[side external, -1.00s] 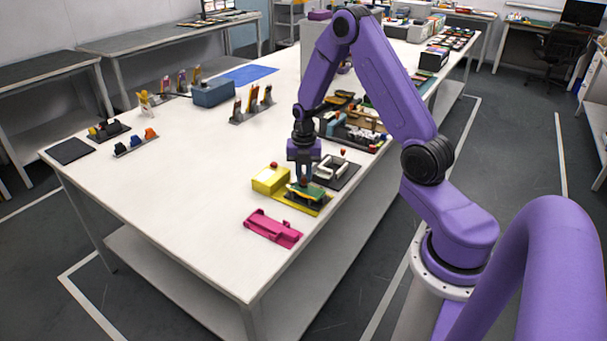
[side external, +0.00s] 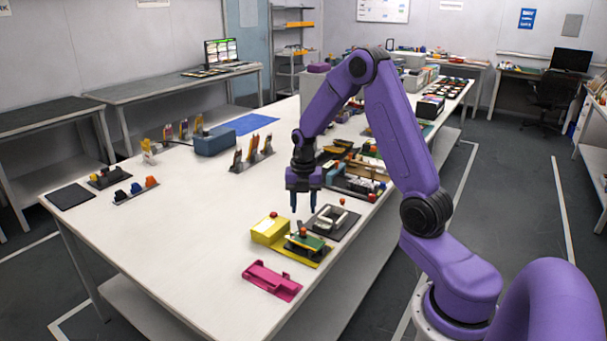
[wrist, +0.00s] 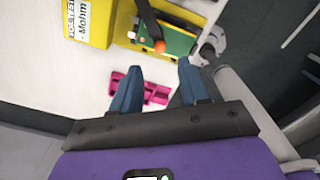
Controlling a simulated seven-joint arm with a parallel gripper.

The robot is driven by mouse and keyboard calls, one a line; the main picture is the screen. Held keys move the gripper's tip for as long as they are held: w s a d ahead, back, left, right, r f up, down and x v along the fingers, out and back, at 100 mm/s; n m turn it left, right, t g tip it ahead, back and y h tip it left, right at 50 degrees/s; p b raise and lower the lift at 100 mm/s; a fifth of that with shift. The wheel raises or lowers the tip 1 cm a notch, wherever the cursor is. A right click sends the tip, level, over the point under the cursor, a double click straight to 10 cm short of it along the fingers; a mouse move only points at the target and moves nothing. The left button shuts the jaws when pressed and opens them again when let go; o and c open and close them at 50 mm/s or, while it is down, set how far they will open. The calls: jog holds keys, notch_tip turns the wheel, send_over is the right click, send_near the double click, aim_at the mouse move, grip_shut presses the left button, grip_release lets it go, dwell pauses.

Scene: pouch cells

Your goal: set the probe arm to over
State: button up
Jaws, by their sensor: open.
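The yellow tester (side external: 268,230) stands near the table's front edge, with a green board (side external: 312,242) on its base. In the wrist view the tester's box (wrist: 88,22) and green board (wrist: 180,42) are at the top. The dark probe arm (wrist: 149,22) reaches across the board and ends in an orange-red knob (wrist: 160,46). That knob also shows in the side view (side external: 303,232). My gripper (side external: 303,209) is open and empty, pointing down above the tester and apart from it. Its spread fingers also show in the wrist view (wrist: 158,78).
A pink holder (side external: 271,281) lies in front of the tester. A dark fixture with a pale clamp frame (side external: 330,219) stands just behind it. Black trays of parts (side external: 360,178) lie farther back.

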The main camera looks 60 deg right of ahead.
notch_tip(320, 180, up, 10)
jog(key=shift+r, duration=0.2)
dwell(0.3)
jog(key=s+a+r+m, duration=0.1)
jog(key=s+a+m, duration=0.3)
jog(key=a, duration=0.5)
jog(key=s+a+m, duration=0.1)
jog(key=s+a, duration=0.5)
jog(key=a, duration=0.3)
jog(key=s+a+m, duration=0.2)
jog(key=s+m, duration=0.1)
jog(key=s, duration=0.6)
jog(key=s+a+f+m, duration=0.1)
jog(key=s+a+m, duration=0.1)
jog(key=s, duration=0.7)
jog(key=shift+a+m, duration=0.25)
jog(key=shift+m, duration=0.55)
